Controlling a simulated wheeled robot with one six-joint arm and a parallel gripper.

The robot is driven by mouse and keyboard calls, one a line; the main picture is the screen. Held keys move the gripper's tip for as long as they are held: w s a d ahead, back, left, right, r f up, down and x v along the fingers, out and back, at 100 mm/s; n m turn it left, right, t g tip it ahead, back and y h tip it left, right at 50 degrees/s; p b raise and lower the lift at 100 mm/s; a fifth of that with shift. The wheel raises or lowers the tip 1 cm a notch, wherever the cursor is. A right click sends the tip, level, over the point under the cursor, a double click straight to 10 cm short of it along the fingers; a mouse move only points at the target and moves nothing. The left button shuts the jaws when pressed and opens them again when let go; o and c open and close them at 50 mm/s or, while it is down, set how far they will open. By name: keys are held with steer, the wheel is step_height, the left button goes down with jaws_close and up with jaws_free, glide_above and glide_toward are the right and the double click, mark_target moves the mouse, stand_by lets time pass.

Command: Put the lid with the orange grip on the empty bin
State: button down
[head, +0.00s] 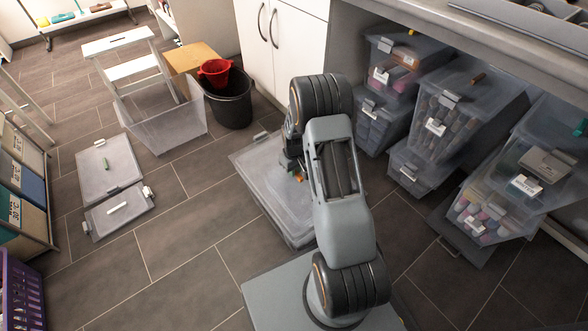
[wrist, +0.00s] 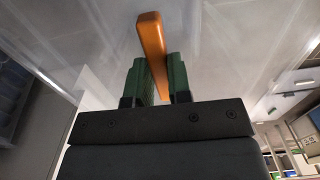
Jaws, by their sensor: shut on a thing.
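My gripper (wrist: 160,72) is shut on the orange grip (wrist: 151,38), a bar between its green fingers in the wrist view. The grip belongs to a grey translucent lid (head: 262,178), seen in the head view under my gripper (head: 293,168), in front of the white cabinet. My arm hides the lid's right part. I cannot tell whether the lid hangs free or rests on something. An open clear bin (head: 165,128) stands on the floor to the left and looks empty.
Two other lids lie on the floor at left, one with a green grip (head: 105,164), one with a white grip (head: 117,208). A black bucket (head: 232,105) holds a red one (head: 214,72). Filled bins (head: 440,120) stand at right. Tiles between are clear.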

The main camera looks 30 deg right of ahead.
steer(key=shift+f+b, duration=1.05)
steer(key=shift+f, duration=0.55)
steer(key=c, duration=1)
jaws_free()
steer(key=shift+r, duration=0.15)
step_height(320, 180, up, 14)
steer(key=p, duration=0.5)
steer(key=shift+p, duration=0.4)
steer(key=shift+f, duration=0.2)
